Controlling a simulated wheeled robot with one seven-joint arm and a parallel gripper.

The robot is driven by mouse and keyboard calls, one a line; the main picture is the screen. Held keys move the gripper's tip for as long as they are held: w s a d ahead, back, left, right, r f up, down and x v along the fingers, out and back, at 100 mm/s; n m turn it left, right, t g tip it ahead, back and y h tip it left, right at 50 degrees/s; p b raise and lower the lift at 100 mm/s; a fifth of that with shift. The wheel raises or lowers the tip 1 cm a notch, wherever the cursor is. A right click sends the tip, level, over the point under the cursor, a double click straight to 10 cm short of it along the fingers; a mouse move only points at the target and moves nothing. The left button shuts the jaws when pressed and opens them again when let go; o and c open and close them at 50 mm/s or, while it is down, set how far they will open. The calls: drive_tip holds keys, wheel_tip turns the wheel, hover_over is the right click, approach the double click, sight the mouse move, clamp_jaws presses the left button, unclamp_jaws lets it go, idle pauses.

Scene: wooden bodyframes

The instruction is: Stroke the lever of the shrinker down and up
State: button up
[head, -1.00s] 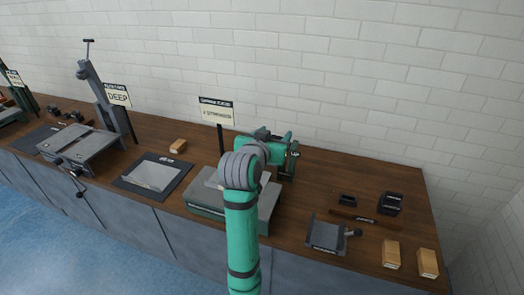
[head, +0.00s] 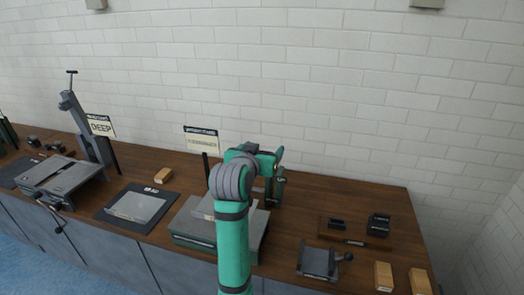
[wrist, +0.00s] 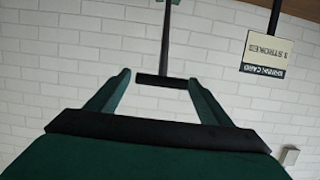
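The shrinker's grey base (head: 184,238) stands on the bench in front of me, with my arm covering much of it. In the wrist view a lever shows as a thin dark rod with a black crossbar handle (wrist: 162,81) at its end. My gripper (wrist: 159,78) is open, its two green fingers on either side of the crossbar. The crossbar ends are close to the fingertips; I cannot tell whether they touch. In the head view my gripper is partly hidden behind my arm, as is the lever.
A sign (head: 202,137) on a post stands left of my arm; it also shows upside down in the wrist view (wrist: 266,52). A grey machine with a tall lever (head: 84,124) stands left. A vise-like holder (head: 318,262), black parts (head: 379,225) and wooden blocks (head: 384,276) lie right.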

drive_tip(key=shift+s, duration=0.1)
drive_tip(key=v, duration=1)
drive_tip(key=shift+s+a, duration=0.15)
drive_tip(key=shift+s, duration=0.1)
